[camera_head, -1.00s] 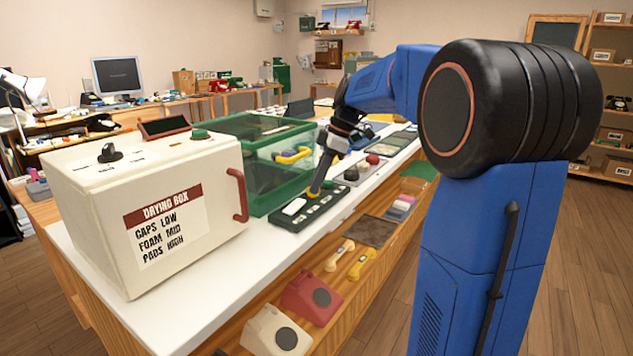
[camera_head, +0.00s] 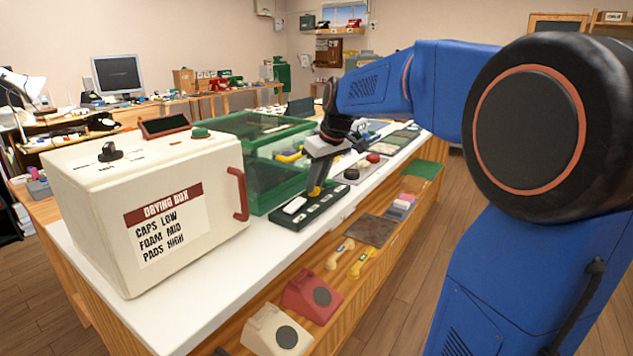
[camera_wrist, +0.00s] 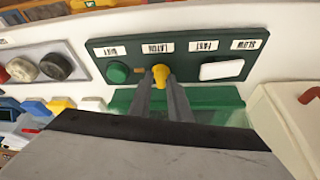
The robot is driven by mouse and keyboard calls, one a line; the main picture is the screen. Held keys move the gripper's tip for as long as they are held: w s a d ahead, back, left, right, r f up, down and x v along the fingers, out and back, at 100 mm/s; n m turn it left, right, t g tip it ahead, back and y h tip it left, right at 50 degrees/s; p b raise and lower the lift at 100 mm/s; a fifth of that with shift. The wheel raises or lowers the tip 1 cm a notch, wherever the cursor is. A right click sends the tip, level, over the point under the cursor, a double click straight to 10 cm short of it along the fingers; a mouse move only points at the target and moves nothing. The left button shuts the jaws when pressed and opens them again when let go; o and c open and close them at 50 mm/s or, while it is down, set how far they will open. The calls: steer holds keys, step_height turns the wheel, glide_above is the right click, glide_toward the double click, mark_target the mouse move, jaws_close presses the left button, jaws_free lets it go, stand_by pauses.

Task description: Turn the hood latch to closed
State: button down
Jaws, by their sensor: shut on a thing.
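A dark green control panel (camera_head: 282,221) lies on the white counter in front of the green hood (camera_head: 262,165), which has clear panes. The panel also shows in the wrist view (camera_wrist: 215,45), with a green round button (camera_wrist: 118,73), a yellow knob (camera_wrist: 160,74) and a white rocker (camera_wrist: 221,71) under small labels too blurred to read surely. My gripper (camera_wrist: 163,84) is shut on the yellow knob, one finger on each side of it. In the head view my gripper (camera_head: 314,190) reaches down to the panel, and the fingers partly hide the knob.
A cream drying box (camera_head: 215,215) with a red handle stands left of the panel. A grey panel with round knobs (camera_head: 360,168) lies beyond it on the counter. Shelves below the counter hold phones (camera_head: 312,297) and handsets. Floor is open to the right.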

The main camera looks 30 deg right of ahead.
steer(key=shift+a+m+h, duration=0.1)
steer(key=shift+m+h, duration=0.2)
steer(key=shift+m, duration=0.5)
steer(key=c, duration=1.6)
jaws_free()
steer(key=shift+o, duration=0.2)
steer(key=shift+r, duration=0.1)
steer(key=a+v, duration=0.1)
steer(key=v, duration=1.6)
steer(key=shift+s+d, duration=0.25)
steer(key=shift+d, duration=0.2)
